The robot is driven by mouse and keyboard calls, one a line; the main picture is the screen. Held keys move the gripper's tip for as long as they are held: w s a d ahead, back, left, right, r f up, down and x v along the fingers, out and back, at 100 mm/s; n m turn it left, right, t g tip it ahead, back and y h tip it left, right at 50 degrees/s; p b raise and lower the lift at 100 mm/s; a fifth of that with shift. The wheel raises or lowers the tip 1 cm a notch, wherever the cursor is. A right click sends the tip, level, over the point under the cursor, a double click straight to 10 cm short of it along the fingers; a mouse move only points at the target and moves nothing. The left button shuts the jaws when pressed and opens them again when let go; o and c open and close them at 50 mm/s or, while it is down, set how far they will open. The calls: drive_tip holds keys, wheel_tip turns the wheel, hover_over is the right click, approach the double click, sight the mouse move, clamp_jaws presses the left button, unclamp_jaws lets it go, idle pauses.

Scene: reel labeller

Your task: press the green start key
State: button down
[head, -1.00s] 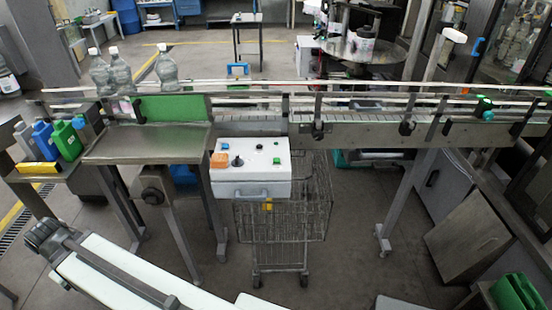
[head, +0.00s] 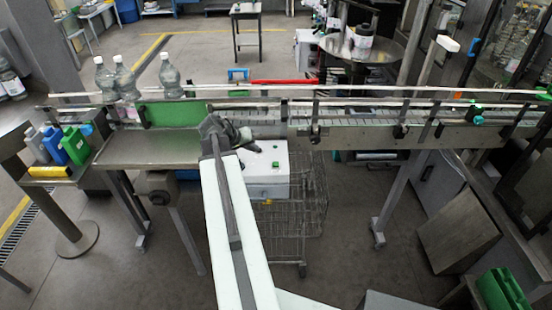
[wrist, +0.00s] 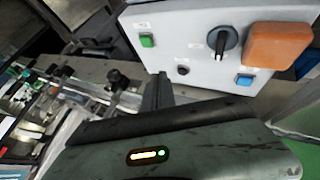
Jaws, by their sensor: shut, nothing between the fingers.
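The green start key (head: 276,164) is a small square key on the white control box (head: 268,190). In the wrist view the green key (wrist: 147,40) sits left on the panel, near a black rotary knob (wrist: 223,42), an orange button (wrist: 278,45), a blue key (wrist: 244,80) and a small black button (wrist: 182,69). My gripper (head: 245,139) is over the back left part of the box and hides its orange button and knob in the head view. In the wrist view my gripper (wrist: 159,83) is shut and empty, its tip below the green key in the picture, apparently apart from it.
A conveyor (head: 360,131) with rails runs behind the box. Clear bottles (head: 170,76) stand at its left end. Colored jugs (head: 75,145) are on a side shelf at left. A wire cart (head: 305,200) stands under the box.

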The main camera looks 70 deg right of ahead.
wheel_tip(320, 180, up, 2)
drive_tip(key=r+m+g, duration=0.1)
hover_over(274, 165)
drive_tip(key=shift+f+h+p, duration=0.3)
drive_tip(key=shift+f, duration=0.1)
wheel_tip(274, 165, down, 9)
drive_tip(key=b, duration=0.9)
drive_tip(key=shift+w, duration=0.1)
drive_tip(key=shift+r, duration=0.2)
idle(0.8)
drive_tip(key=shift+f+b, duration=0.3)
drive_tip(key=shift+f, duration=0.1)
